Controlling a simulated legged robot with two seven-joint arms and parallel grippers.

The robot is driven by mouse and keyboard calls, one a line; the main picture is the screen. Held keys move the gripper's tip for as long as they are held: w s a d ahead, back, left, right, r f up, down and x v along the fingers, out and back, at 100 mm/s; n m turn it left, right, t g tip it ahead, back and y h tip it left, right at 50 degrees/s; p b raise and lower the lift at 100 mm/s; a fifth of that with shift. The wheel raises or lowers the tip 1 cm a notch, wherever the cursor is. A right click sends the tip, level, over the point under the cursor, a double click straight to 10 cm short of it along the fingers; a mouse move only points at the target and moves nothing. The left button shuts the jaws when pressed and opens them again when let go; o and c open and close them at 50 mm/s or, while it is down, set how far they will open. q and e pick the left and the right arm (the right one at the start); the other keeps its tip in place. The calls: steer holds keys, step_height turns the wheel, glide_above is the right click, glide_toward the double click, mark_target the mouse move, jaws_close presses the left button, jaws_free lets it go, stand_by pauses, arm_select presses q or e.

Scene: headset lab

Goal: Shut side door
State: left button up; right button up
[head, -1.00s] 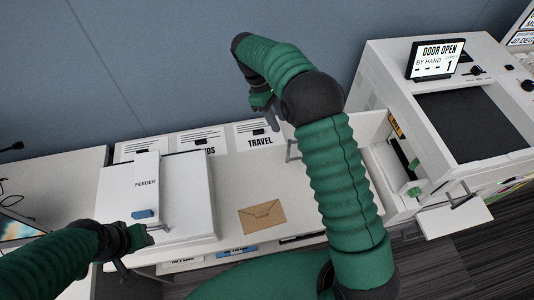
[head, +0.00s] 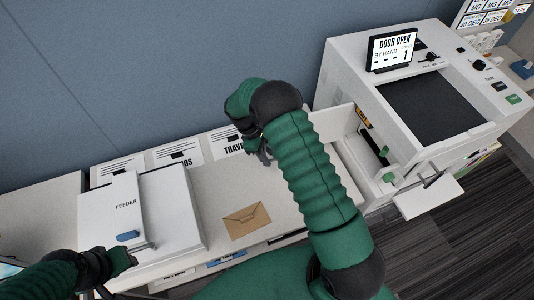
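The white printer-like machine (head: 345,62) stands at the right, and its screen (head: 394,47) reads "DOOR OPEN" and "BY HAND". Its side door (head: 333,121) stands open, sticking out to the left from the machine's left side. My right arm passes in front of part of the door. My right gripper (head: 262,153) is left of the door, partly hidden by my arm; its fingers are unclear. My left gripper (head: 128,262) is beside the feeder (head: 124,207), apart from the door.
A brown envelope (head: 246,220) lies on the white table (head: 215,190). Labelled trays, one marked TRAVEL (head: 226,142), stand along the blue wall. A small white flap or tray (head: 428,196) sticks out at the machine's front. Open floor (head: 470,225) lies at the right.

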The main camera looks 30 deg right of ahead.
jaws_close()
stand_by(1.4)
